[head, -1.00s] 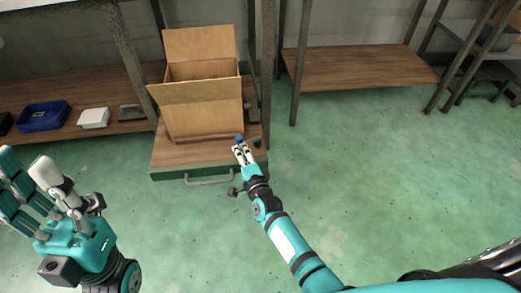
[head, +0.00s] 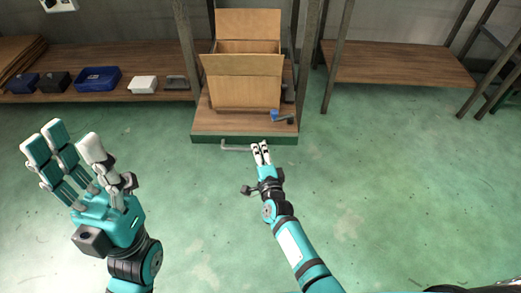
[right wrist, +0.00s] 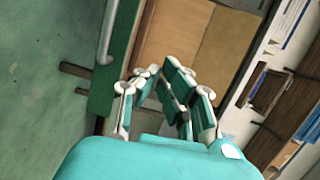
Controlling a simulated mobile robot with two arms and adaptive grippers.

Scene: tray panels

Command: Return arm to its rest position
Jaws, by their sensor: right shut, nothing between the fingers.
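My right gripper (head: 260,148) is shut and empty, its white fingertips just in front of the platform's front edge in the head view. In the right wrist view its fingers (right wrist: 165,95) are seen with the platform's green edge and the box beyond. A small blue and dark tool-like item (head: 276,115) lies on the platform right of the box, apart from the fingers. My left gripper (head: 70,145) is open and empty, raised over the floor at the left, fingers pointing up.
An open cardboard box (head: 243,82) stands on a low wooden platform (head: 215,123) with a green edge and a grey handle (head: 236,148). A blue bin (head: 98,79) and a white box (head: 142,85) sit on the left shelf. The green floor is clear at right.

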